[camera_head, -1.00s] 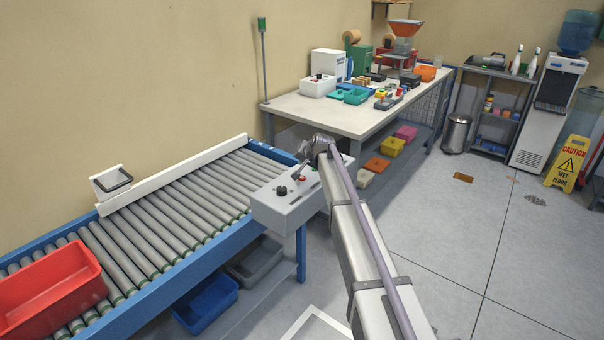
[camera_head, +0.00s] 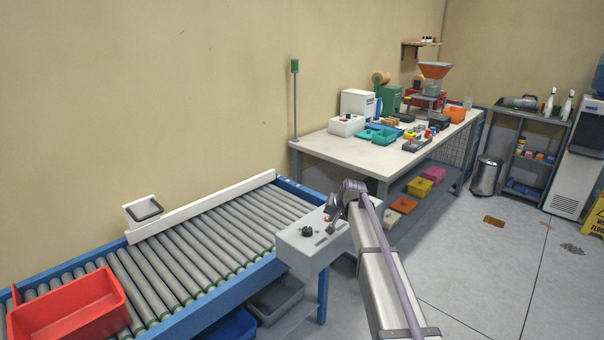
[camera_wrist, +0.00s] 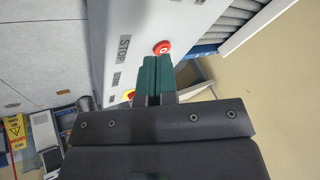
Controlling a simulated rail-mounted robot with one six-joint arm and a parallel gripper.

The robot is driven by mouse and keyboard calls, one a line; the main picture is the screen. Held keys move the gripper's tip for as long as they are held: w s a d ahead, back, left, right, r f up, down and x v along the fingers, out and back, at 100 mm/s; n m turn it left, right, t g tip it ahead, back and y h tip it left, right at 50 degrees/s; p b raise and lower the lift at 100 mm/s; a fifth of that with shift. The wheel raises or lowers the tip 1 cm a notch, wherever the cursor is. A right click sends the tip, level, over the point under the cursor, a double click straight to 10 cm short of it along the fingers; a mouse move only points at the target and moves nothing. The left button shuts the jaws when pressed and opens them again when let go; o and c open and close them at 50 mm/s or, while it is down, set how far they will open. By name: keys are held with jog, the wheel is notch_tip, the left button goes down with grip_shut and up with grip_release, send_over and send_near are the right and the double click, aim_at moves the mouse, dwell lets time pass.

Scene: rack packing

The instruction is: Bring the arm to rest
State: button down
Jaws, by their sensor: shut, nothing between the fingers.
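My arm reaches forward from the bottom right in the head view. My gripper (camera_head: 332,211) is at the right end of a grey control box (camera_head: 300,249) fixed to the conveyor's end. In the wrist view the green fingers of my gripper (camera_wrist: 157,60) are shut together with nothing between them. Just beyond their tips is a red round button (camera_wrist: 162,47) on the box, beside the printed word STOP. Whether the fingertips touch the box I cannot tell.
A roller conveyor (camera_head: 178,262) with a red bin (camera_head: 68,310) runs along the wall at left. A workbench (camera_head: 345,149) loaded with tools and bins stands beyond the control box. A steel waste bin (camera_head: 486,176) stands farther right. The floor (camera_head: 470,250) at right is mostly clear.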

jog(key=s+n+g+h+p, duration=0.2)
jog(key=s+g, duration=0.3)
jog(key=s, duration=3.7)
jog(key=shift+s+a+f+n+g+h, duration=0.3)
jog(key=shift+n+g, duration=0.1)
jog(key=shift+n, duration=0.3)
